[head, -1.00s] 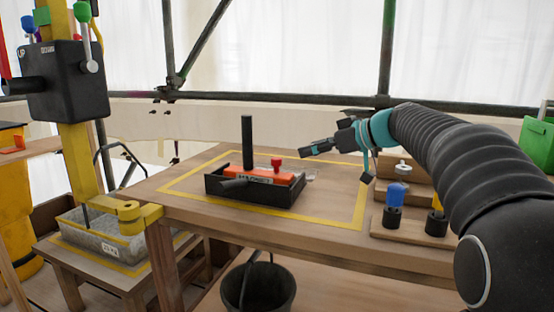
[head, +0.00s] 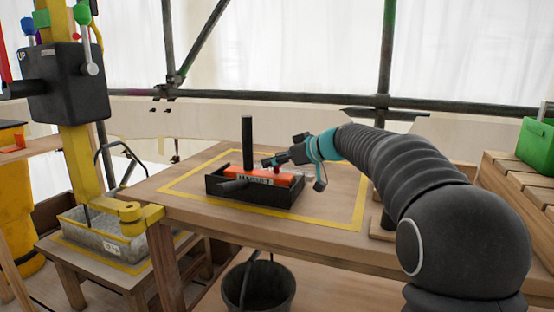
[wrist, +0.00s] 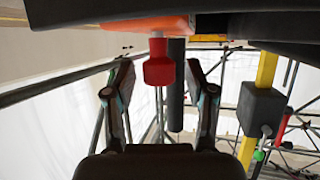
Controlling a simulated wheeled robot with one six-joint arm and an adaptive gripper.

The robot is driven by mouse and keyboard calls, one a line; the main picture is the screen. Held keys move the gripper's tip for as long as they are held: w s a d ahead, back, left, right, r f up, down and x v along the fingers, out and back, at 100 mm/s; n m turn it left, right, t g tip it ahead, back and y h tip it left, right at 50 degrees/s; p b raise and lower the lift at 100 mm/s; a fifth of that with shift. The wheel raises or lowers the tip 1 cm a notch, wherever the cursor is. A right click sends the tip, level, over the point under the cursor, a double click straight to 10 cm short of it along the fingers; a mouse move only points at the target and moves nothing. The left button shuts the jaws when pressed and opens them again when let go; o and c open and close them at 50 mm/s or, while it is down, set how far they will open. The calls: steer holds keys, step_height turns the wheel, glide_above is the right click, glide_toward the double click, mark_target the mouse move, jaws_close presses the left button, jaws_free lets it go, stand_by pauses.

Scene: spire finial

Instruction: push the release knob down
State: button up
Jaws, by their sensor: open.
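The red release knob (wrist: 159,66) stands on the orange block (wrist: 135,25) and shows between my fingers in the wrist view, which is upside down. In the head view my gripper mostly covers the knob. The orange block (head: 288,179), with a white label, sits in a black tray (head: 276,200) beside a dark upright post (head: 247,145). My gripper (head: 268,161) is open, its fingers pointing left over the block at about knob height. In the wrist view a finger of my gripper (wrist: 158,80) is on each side of the knob.
The tray stands inside a yellow taped outline (head: 345,223) on a wooden table (head: 180,205). A yellow column with a black box (head: 68,80) stands at the left. A black bucket (head: 258,287) is below the table.

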jaws_close()
